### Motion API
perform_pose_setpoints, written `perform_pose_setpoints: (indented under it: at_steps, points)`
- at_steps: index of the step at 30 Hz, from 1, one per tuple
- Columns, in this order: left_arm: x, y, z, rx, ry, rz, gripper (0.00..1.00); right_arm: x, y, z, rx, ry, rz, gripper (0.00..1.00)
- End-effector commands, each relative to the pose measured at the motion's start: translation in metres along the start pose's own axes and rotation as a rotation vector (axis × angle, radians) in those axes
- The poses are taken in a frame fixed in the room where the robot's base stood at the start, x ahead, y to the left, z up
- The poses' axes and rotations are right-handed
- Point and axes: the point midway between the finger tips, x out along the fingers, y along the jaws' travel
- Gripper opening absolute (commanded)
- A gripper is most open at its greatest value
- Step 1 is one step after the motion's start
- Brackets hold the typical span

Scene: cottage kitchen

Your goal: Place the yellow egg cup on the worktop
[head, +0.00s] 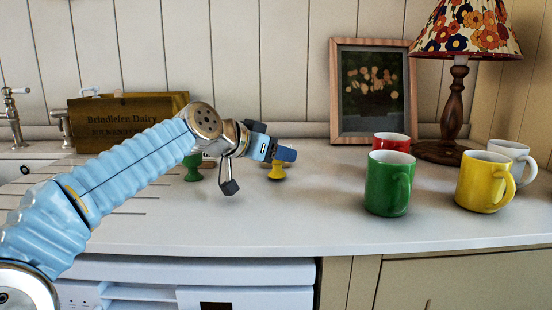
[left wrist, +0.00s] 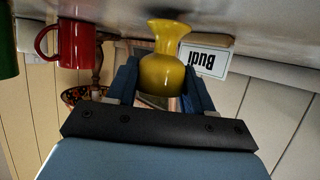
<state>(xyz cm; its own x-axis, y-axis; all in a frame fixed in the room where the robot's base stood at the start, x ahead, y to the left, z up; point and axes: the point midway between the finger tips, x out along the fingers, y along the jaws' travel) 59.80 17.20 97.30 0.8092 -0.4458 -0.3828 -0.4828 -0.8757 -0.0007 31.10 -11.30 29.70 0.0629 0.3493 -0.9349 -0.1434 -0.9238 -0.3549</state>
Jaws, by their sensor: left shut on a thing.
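The yellow egg cup (head: 277,173) is upright at the middle of the white worktop (head: 300,215), partly hidden by my left gripper (head: 284,154). The left wrist view is upside down and shows the egg cup (left wrist: 165,72) between the two blue fingers of my left gripper (left wrist: 164,92). The fingers are shut on its bowl. Its flared foot is at or very close to the worktop; I cannot tell whether it touches. My right gripper is in neither view.
A green egg cup (head: 192,168) stands left of it, partly behind my arm. Red (head: 391,142), green (head: 388,184), yellow (head: 484,182) and white (head: 511,155) mugs stand right. Behind are a wooden crate (head: 110,118), picture frame (head: 371,85) and lamp (head: 456,105). The front middle is clear.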

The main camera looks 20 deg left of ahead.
Motion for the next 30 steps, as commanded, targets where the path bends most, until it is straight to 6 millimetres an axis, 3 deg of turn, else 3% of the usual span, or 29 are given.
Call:
perform_pose_setpoints:
  at_steps: [11,12,17,26,30]
  points:
    - [0.003,0.0,0.008,0.0,0.001,0.0,0.21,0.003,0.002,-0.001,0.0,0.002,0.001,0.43]
    - [0.003,0.0,0.008,0.0,0.0,0.0,0.55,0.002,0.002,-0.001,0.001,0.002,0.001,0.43]
    - [0.003,0.0,0.007,0.0,0.0,0.0,0.78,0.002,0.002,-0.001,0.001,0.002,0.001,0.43]
    - [0.002,0.0,0.005,0.0,0.0,0.0,0.78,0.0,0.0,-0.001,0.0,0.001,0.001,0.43]
    - [-0.014,0.0,0.006,0.0,0.003,0.001,0.78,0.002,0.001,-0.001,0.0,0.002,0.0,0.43]
